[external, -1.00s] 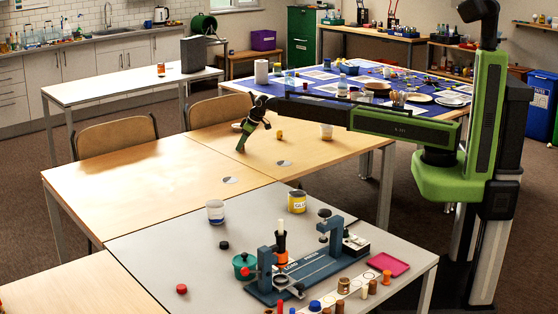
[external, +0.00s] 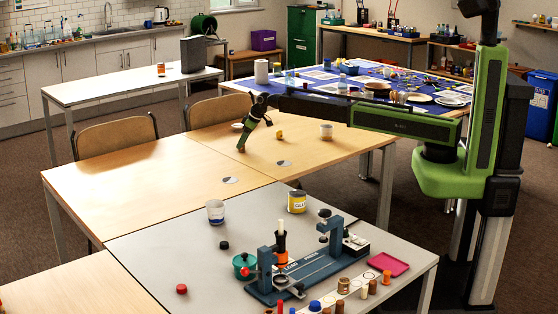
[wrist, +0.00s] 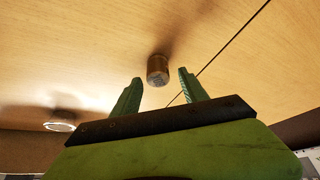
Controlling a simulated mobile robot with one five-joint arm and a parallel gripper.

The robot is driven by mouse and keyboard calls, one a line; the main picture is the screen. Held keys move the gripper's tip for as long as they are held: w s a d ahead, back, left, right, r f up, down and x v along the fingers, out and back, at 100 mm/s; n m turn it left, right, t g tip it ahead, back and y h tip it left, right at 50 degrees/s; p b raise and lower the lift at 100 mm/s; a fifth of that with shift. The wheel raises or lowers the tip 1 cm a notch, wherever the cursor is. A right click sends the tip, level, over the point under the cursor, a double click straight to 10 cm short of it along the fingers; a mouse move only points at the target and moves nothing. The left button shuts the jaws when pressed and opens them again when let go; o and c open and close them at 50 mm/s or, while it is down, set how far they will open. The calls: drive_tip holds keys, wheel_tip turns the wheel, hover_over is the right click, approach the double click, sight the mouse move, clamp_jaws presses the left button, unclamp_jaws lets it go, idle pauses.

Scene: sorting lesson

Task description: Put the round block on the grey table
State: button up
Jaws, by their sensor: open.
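A small brown round block (wrist: 158,70) stands on a wooden table in the wrist view, ahead of my fingertips and between their lines. A small yellow-brown block (external: 279,134) on the wooden table in the external view may be the same one; I cannot be sure. My gripper (wrist: 160,82) is open and empty, with its green fingers apart. In the external view my gripper (external: 241,149) hangs tilted low over the wooden table, left of that block. The grey table (external: 150,240) is in the foreground, bare at its left side.
Two round discs (external: 284,163) lie on the wooden tables. The grey table holds a blue fixture (external: 305,270), a yellow tin (external: 297,202), a white pot (external: 215,212) and a red cap (external: 181,289).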

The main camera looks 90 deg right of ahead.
drive_tip(key=d+p+v, duration=0.1)
drive_tip(key=p+v, duration=0.7)
drive_tip(key=v, duration=0.3)
drive_tip(key=s+a+f+g, duration=0.1)
drive_tip(key=s+a, duration=0.4)
drive_tip(key=a, duration=0.5)
drive_tip(key=s+a+f+n+g+y, duration=0.1)
drive_tip(key=s+a, duration=0.4)
drive_tip(key=a, duration=0.4)
drive_tip(key=s+a+f+g, duration=0.1)
drive_tip(key=s+a, duration=0.4)
drive_tip(key=a, duration=0.5)
drive_tip(key=s+a+g, duration=0.2)
drive_tip(key=s+a, duration=0.9)
drive_tip(key=s, duration=0.1)
drive_tip(key=shift+s+n, duration=0.3)
drive_tip(key=shift+n, duration=0.1)
drive_tip(key=shift+o, duration=0.6)
